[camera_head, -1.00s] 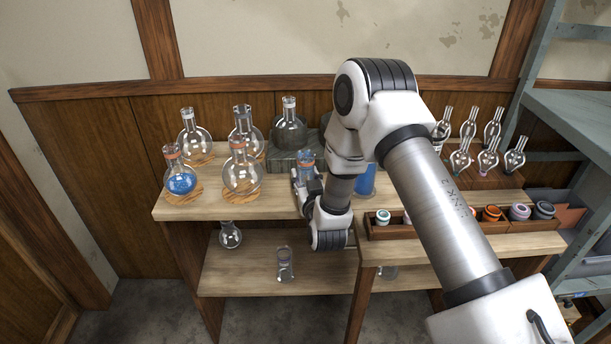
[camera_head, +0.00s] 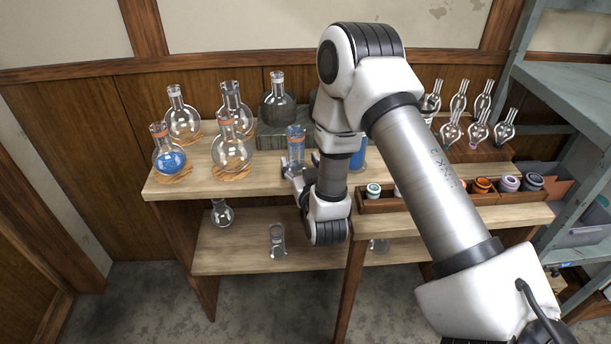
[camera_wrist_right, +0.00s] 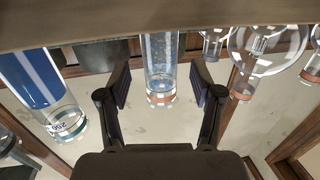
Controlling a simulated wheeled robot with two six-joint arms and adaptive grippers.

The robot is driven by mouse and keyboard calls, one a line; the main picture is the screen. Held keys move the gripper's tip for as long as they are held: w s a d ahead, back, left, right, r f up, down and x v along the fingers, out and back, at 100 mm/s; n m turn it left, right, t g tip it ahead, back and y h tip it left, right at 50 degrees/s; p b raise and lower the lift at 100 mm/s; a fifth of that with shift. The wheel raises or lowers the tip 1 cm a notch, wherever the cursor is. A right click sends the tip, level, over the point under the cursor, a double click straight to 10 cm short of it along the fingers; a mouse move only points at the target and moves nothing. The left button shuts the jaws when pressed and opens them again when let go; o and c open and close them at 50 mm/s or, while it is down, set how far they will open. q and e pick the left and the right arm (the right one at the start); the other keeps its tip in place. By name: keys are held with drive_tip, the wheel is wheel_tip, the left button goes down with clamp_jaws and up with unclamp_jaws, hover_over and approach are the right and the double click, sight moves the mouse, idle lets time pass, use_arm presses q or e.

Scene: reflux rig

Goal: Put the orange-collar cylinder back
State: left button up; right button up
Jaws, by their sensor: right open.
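The orange-collar cylinder (camera_head: 296,150) stands upright on the wooden upper shelf, in front of the grey block, with pale blue contents. In the right wrist view, which is upside down, the cylinder (camera_wrist_right: 160,65) shows its orange collar between and beyond the fingers. My right gripper (camera_wrist_right: 160,88) is open, with a gap on both sides of the cylinder. In the head view my right gripper (camera_head: 299,174) is low at the shelf's front edge, just in front of the cylinder, partly hidden by its own wrist. My left gripper is not in view.
Round flasks (camera_head: 232,152) stand on cork rings to the left. A blue-filled cylinder (camera_head: 358,156) is close by on the right, partly behind my arm. A wooden tray of coloured rings (camera_head: 507,194) lies further right. A small glass (camera_head: 277,241) stands on the lower shelf.

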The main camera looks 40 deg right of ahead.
drive_tip(key=v, duration=0.6)
drive_tip(key=s+a+f+n+g+y, duration=0.1)
drive_tip(key=s+a+f+g+y, duration=0.2)
drive_tip(key=s+f+g, duration=0.55)
drive_tip(key=s+a+f+n+g+y, duration=0.15)
drive_tip(key=s+a+f, duration=0.3)
drive_tip(key=f, duration=0.85)
drive_tip(key=s+a+f+g+y, duration=0.1)
drive_tip(key=s+f+g, duration=0.2)
drive_tip(key=s, duration=0.4)
drive_tip(key=s+a+f+n+g, duration=0.1)
drive_tip(key=s+f+g, duration=0.1)
drive_tip(key=s, duration=0.5)
drive_tip(key=shift+a+f+g+y+b, duration=0.3)
drive_tip(key=shift+f+g+y+b, duration=0.1)
drive_tip(key=shift+g, duration=0.2)
